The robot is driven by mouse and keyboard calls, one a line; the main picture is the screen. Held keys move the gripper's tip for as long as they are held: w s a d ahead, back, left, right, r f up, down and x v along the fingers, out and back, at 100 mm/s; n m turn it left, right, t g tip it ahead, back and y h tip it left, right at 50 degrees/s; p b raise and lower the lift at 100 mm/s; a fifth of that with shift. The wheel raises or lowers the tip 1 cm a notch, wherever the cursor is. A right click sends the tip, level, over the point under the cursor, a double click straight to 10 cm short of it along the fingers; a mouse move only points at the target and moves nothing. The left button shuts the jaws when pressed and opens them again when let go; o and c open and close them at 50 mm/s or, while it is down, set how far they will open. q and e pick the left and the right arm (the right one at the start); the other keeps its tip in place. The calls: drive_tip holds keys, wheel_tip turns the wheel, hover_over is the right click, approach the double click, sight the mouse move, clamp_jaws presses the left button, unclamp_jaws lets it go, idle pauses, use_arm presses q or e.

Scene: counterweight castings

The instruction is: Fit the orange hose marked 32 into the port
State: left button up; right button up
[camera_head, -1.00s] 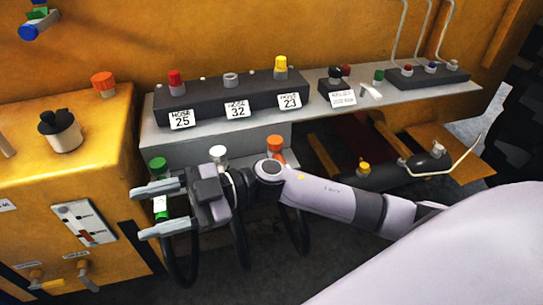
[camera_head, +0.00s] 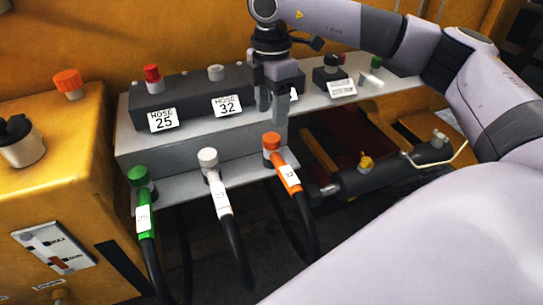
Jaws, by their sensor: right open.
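The orange hose (camera_head: 289,177) has an orange head and a white tag whose small number I cannot read surely. It stands at the right end of the lower grey shelf, its black tube hanging down. The port block (camera_head: 186,96) is dark, on the upper ledge. Its plate reading HOSE 32 (camera_head: 227,106) is below a light grey port (camera_head: 216,73). My right gripper (camera_head: 273,113) points down, open and empty, above the orange hose's head and apart from it. It covers the block's right end and most of the plate there. My left gripper is out of view.
A white hose (camera_head: 219,190) and a green hose (camera_head: 143,203) stand left of the orange one. The block also carries a red cap (camera_head: 152,76) over the HOSE 25 plate (camera_head: 163,119). A dark cylinder (camera_head: 390,172) lies to the right.

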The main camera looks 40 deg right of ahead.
sight(271, 138)
drive_tip(key=shift+d+f, duration=0.2)
drive_tip(key=shift+f, duration=0.2)
drive_tip(key=f, duration=0.6)
drive_tip(key=shift+a, duration=0.25)
clamp_jaws()
